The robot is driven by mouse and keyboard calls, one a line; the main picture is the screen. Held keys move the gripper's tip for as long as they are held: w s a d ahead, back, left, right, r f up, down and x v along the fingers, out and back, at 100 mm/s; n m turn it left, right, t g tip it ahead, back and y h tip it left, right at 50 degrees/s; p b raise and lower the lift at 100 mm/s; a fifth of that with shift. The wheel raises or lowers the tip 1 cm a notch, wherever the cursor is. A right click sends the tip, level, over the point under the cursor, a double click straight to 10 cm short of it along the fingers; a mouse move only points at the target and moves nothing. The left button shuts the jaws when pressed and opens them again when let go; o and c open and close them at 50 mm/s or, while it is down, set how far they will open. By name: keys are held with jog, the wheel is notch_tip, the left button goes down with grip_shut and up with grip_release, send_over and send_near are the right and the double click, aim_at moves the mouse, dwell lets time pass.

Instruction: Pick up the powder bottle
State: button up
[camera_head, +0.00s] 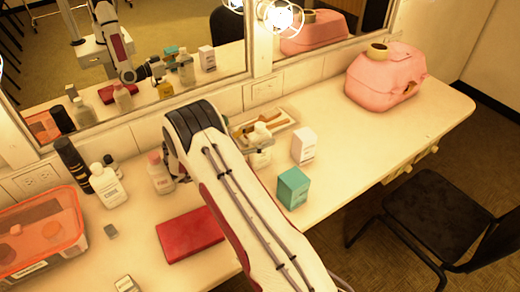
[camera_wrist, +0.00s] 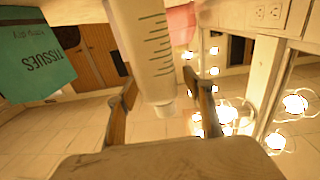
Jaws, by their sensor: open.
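A white bottle (camera_wrist: 145,40) with green measure marks stands between the two fingers of my gripper (camera_wrist: 160,90) in the wrist view, its narrow capped end toward the fingertips. I cannot read a name on it. In the head view a pale bottle (camera_head: 261,158) shows beside my wrist, partly hidden by my arm. My gripper is open around the bottle, and no firm contact shows. Other bottles are a white one (camera_head: 107,186) and a pink-capped one (camera_head: 160,173), both to the left of my arm.
A teal tissue box (camera_head: 293,187) and a white box (camera_head: 303,145) stand close right of my gripper. A tray (camera_head: 283,118) lies behind. A red case (camera_head: 190,235) and an orange bin (camera_head: 40,235) are left. A pink case (camera_head: 385,78) stands far right. Mirrors line the back.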

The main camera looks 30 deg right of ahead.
dwell(0.3)
grip_shut()
jog(key=shift+r, duration=0.1)
jog(key=shift+r, duration=4.95)
